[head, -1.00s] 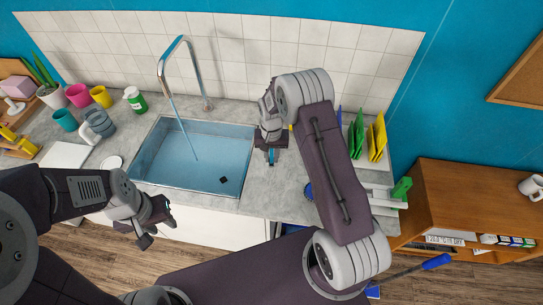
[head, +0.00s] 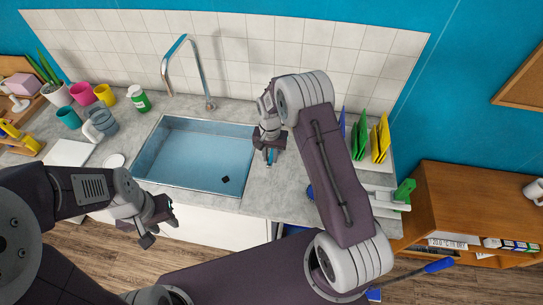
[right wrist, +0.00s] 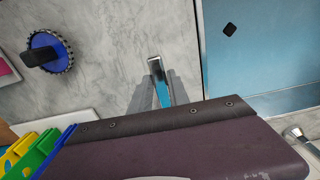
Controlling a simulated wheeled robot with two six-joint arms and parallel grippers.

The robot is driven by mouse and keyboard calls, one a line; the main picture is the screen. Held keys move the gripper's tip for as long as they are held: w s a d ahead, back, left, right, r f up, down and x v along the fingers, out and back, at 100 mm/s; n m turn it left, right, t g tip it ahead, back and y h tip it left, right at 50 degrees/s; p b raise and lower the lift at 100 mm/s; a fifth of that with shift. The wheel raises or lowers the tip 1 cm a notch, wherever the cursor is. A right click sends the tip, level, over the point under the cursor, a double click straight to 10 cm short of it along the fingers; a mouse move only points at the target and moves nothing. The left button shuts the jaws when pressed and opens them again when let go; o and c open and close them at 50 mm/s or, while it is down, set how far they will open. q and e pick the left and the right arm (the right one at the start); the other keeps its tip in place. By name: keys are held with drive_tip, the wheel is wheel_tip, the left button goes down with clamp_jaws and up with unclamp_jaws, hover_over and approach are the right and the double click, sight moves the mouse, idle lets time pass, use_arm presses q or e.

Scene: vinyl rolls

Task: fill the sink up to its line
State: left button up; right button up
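The sink (head: 150,127) is set in the grey counter and holds blue-looking water; I cannot make out the fill line or the exact level. The chrome tap (head: 168,68) arches over it, and no stream shows under its spout. My right gripper (head: 270,155) is at the counter just right of the sink. In the right wrist view its fingers (right wrist: 161,88) close around a small chrome and blue tap lever (right wrist: 158,78). My left gripper (head: 160,228) is open and empty in front of the counter. A small dark square (head: 225,180) shows in the sink.
A rack with colored boards (head: 380,138) is at the right, near my right arm. A blue round brush (right wrist: 50,53) lies on the counter. A wooden shelf (head: 460,190) stands further right.

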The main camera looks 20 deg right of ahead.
sight(271, 158)
drive_tip(key=o, duration=0.3)
wheel_tip(271, 158, up, 9)
drive_tip(key=b, duration=0.2)
drive_tip(key=shift+w, duration=0.1)
idle(0.4)
